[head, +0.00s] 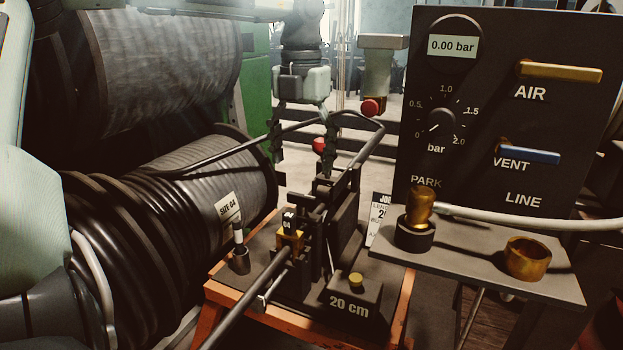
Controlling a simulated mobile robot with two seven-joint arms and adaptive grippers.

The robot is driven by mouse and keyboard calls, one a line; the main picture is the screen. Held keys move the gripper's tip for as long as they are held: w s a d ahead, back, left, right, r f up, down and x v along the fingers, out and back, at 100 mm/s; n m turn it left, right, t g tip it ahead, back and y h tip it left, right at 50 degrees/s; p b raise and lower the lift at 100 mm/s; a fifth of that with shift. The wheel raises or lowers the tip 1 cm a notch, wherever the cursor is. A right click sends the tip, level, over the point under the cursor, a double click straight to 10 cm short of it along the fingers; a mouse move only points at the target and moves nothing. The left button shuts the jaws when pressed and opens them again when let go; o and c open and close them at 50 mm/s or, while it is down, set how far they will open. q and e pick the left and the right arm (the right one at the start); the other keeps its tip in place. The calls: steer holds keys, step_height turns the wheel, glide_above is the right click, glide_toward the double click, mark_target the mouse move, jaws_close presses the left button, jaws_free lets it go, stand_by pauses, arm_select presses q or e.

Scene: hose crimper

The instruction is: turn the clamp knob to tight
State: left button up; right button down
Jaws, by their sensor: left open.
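My left gripper (304,150) hangs fingers-down behind the bench fixture (335,235). Its two dark fingers are spread apart and nothing shows between them that it holds. A small red knob (319,145) shows beside the right-hand finger; I cannot tell whether they touch. No knob is labelled as the clamp knob, and no tight mark is readable. A black hose (250,297) runs into the fixture at a yellow-brown block (290,239) tagged 04. A block marked 20 cm (354,300) with a yellow button sits at the front right. My right gripper is out of view.
Hose reels (165,200) fill the left. A black panel (500,120) at right carries a 0.00 bar display, a dial, and AIR and VENT levers. Its shelf (470,257) holds a brass fitting (420,208) and a brass ring (526,258). Another red knob (372,107) shows behind.

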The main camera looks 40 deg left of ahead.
mark_target(302, 195)
arm_select(q)
step_height(302, 195, down, 7)
steer(key=shift+s+r, duration=0.1)
stand_by(0.3)
steer(key=c, duration=1.2)
